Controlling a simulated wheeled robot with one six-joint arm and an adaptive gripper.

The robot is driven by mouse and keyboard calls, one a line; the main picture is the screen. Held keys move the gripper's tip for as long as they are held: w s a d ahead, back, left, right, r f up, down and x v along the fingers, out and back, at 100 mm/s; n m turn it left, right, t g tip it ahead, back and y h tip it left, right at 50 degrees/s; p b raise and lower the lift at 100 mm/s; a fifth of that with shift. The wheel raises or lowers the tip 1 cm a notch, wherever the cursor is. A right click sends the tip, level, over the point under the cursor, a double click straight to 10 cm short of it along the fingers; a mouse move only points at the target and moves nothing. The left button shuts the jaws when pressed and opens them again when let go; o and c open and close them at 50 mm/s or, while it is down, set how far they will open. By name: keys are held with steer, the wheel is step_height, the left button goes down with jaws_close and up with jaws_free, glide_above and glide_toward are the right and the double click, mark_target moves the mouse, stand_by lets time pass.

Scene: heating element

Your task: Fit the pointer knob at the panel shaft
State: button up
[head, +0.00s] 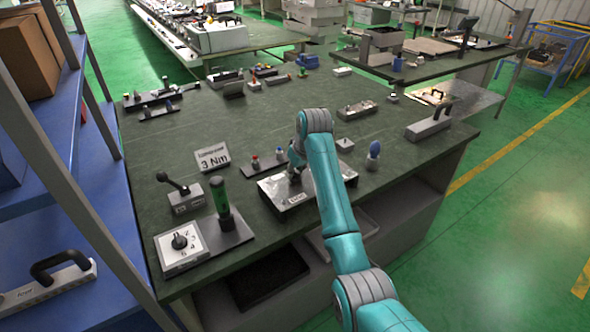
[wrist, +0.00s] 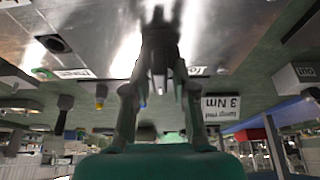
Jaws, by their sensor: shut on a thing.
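My gripper (head: 294,168) is low over a shiny metal panel (head: 322,190) near the bench's front edge. In the wrist view my gripper (wrist: 158,92) is shut on a small dark part (wrist: 160,48), seen against the panel (wrist: 95,30). This part is mostly hidden, and I cannot tell for sure that it is the pointer knob, or whether it touches the panel. No bare shaft is clearly visible. At the bench's front left, a black knob (head: 179,241) sits on a white numbered dial box (head: 190,255).
A green-handled tool (head: 220,197) stands beside the dial box. A "3 Nm" card (head: 212,157) stands left of the panel. A blue-topped bulb (head: 374,150) and a grey block with a black handle (head: 430,127) are to the right. The bench's middle is mostly clear.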

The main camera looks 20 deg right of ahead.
steer(key=shift+f, duration=0.35)
steer(key=o, duration=1)
steer(key=shift+c, duration=0.2)
steer(key=v, duration=1.2)
